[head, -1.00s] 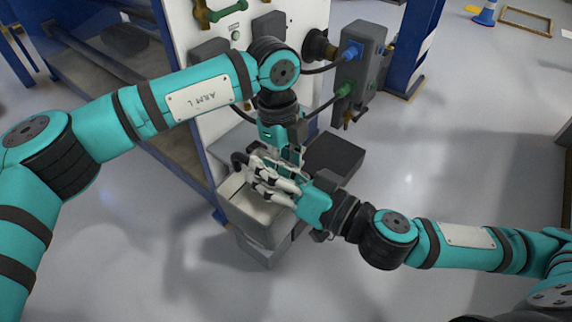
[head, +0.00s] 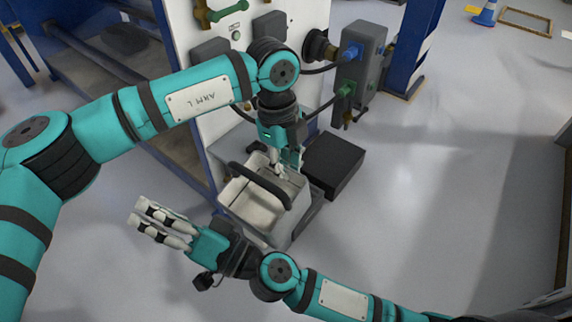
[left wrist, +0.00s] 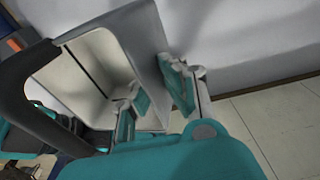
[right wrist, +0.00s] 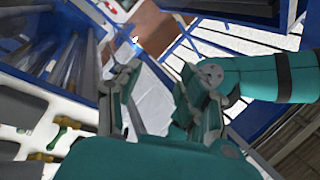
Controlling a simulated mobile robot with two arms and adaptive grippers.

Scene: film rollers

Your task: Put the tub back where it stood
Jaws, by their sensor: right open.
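The tub (head: 240,203) is a pale grey open box with a black handle bar lying slanted across its top. It is low in front of the white machine panel. My left gripper (head: 281,168) reaches down to its far right side. The handle (left wrist: 30,105) is at the left there. My right gripper (head: 138,216) is open and empty, left of the tub and apart from it.
A dark flat box (head: 335,163) sits on the floor right of the tub. The white machine panel (head: 205,110) and a grey valve box with hoses (head: 358,70) stand behind. A blue post (head: 412,50) is at the back. The floor on the right is clear.

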